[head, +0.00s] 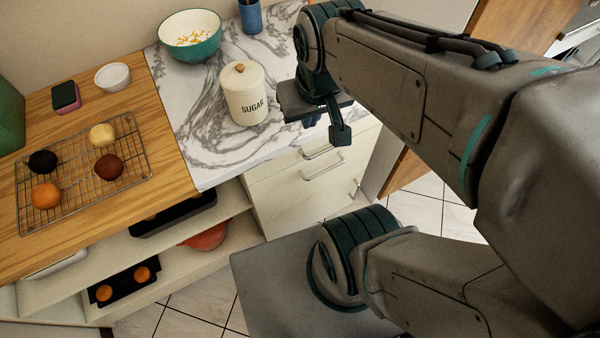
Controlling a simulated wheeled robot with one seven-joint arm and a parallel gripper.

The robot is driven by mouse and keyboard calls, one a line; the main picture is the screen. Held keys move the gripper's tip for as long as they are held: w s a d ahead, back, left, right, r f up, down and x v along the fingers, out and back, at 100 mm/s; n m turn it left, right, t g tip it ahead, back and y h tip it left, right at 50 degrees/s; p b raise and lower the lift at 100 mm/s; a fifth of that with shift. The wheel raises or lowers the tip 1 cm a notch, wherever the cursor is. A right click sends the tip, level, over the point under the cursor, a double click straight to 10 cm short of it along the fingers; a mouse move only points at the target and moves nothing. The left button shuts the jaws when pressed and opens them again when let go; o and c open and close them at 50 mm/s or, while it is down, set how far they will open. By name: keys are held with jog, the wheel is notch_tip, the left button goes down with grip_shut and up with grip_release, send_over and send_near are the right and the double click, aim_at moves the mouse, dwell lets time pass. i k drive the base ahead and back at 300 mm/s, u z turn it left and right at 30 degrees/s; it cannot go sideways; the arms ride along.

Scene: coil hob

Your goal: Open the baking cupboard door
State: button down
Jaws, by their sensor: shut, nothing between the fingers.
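A pale cabinet front (290,195) stands under the marble counter, with two horizontal bar handles, an upper one (320,151) and a lower one (322,168). A short upright handle (355,188) shows at its right end, low down. I cannot tell for certain which panel is the baking cupboard door; no panel with these handles looks swung out. My gripper (338,133) is shut and empty, above the counter's front edge and the upper handle, apart from the handles as far as I can see. My arm hides part of the right side.
A white sugar jar (246,98) stands close left of my gripper, with a teal bowl (190,38) and blue cup (250,15) behind. A cooling rack (140,150) lies on the wooden counter. Open shelves below hold trays and a red bowl (207,237). Tiled floor (195,300) shows.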

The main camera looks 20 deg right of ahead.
aim_at(301, 216)
jog(key=u, duration=0.4)
jog(key=k, duration=0.4)
jog(key=z, duration=1.3)
